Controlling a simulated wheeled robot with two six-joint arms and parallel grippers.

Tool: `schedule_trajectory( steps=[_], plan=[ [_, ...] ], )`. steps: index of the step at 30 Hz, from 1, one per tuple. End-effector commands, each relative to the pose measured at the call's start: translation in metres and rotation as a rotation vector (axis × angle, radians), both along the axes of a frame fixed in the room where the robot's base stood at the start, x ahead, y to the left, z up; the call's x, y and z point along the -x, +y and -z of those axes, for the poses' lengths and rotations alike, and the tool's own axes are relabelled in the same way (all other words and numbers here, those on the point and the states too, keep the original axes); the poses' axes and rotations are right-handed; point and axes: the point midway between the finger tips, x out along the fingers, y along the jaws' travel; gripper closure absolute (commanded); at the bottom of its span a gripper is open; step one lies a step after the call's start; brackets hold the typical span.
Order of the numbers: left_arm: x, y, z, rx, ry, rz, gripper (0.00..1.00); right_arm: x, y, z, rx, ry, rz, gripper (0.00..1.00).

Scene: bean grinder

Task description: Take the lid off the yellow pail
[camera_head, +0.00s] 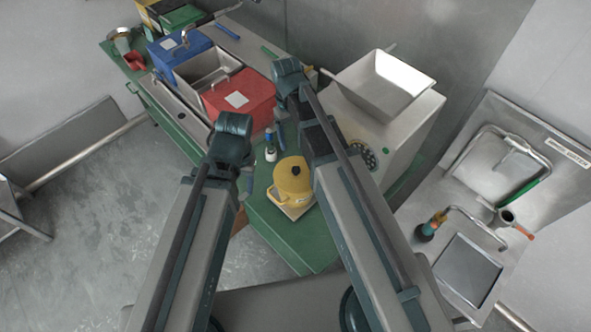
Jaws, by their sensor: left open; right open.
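The yellow pail (291,196) stands upright on a small pale board near the front corner of the green table. Its yellow lid (287,174) is on top, with a dark knob (296,170). My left gripper (246,188) is open, left of the pail and apart from it, partly hidden by my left arm. My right gripper (280,136) is open, beyond the pail in the picture, partly hidden by my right arm. My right arm runs close along the pail's right side in this view. Both grippers look empty, though their fingers are small and hard to make out.
A red box (239,96), a blue box (180,50) and a metal bin stand at the back left. A small bottle (270,150) stands behind the pail. A grey grinder with a hopper (384,84) is at the right. The green table front (290,240) is clear.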

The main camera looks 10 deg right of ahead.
Motion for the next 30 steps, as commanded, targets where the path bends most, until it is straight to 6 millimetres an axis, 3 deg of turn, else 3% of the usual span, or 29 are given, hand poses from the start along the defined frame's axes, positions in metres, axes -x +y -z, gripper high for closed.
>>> schedule_trajectory(
  steps=[5,19,30],
  plan=[
    [0.000,0.000,0.015,0.000,-0.001,-0.001,0.50,0.002,-0.001,0.015,0.000,0.000,0.001,0.26],
    [-0.001,0.000,0.080,0.000,-0.002,0.003,0.50,0.009,-0.003,0.080,0.000,0.000,0.001,0.26],
    [-0.001,0.000,0.088,-0.001,-0.002,0.007,0.50,0.010,-0.004,0.088,0.000,0.000,0.001,0.26]
  ],
)
